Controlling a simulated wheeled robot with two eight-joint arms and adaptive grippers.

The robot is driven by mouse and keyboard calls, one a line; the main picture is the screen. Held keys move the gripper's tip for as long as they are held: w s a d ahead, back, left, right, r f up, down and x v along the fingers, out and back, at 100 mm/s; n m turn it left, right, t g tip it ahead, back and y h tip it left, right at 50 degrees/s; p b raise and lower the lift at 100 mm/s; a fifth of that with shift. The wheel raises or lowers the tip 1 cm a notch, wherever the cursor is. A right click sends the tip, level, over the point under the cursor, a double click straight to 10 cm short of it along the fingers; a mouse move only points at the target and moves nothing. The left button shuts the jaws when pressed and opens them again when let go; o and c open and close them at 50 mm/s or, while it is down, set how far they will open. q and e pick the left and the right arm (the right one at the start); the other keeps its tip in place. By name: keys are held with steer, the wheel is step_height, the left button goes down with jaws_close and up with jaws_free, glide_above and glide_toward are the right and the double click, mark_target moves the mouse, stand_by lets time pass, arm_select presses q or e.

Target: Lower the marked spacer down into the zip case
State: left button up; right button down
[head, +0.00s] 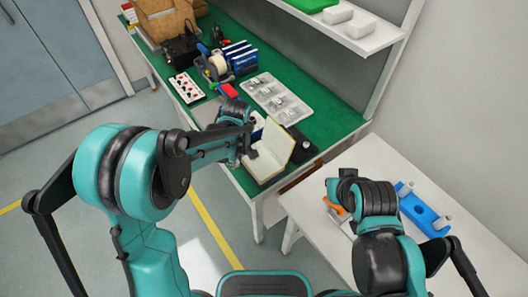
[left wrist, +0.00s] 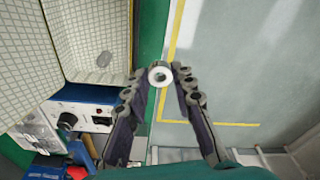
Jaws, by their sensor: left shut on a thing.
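The spacer (left wrist: 160,75), a small pale ring with a grey centre, is between the fingertips of my left gripper (left wrist: 159,80). My left gripper (head: 250,142) is shut on it at the left side of the zip case. The zip case (head: 267,166) stands open on the green bench, its cream lid raised on the right. In the left wrist view its grid-lined inside (left wrist: 85,35) lies left of the spacer, and the spacer looks outside its edge. The spacer cannot be made out in the head view. My right gripper (head: 340,190) is over the white table; its fingers are mostly hidden.
A grey tray of small parts (head: 275,98) lies behind the case. A tape dispenser (head: 215,70), a red-button panel (head: 186,88) and a blue-fronted device (left wrist: 85,115) are nearby. A blue fixture (head: 423,210) is on the white table. Floor shows beside the bench.

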mark_target(264, 172)
arm_select(q)
steer(key=w+d+r+n+g, duration=0.1)
steer(key=w+d+n, duration=0.2)
steer(key=d+n, duration=0.8)
steer(key=shift+n, duration=0.4)
steer(key=shift+s+a+f+b, duration=0.1)
steer(key=shift+a+f+b, duration=0.05)
steer(key=shift+f+b, duration=1.15)
steer(key=shift+s+a+f+b, duration=0.15)
steer(key=shift+f+b, duration=0.7)
steer(key=shift+f, duration=0.9)
steer(key=shift+a+f+b, duration=0.2)
steer(key=shift+f+b, duration=0.85)
steer(key=shift+f, duration=0.5)
steer(key=o, duration=1)
steer(key=shift+r, duration=0.1)
steer(key=r, duration=0.4)
steer(key=d+r, duration=0.1)
steer(key=r, duration=0.6)
steer(key=shift+w+d+r, duration=0.15)
steer(key=shift+w+r, duration=0.15)
steer(key=shift+r, duration=0.1)
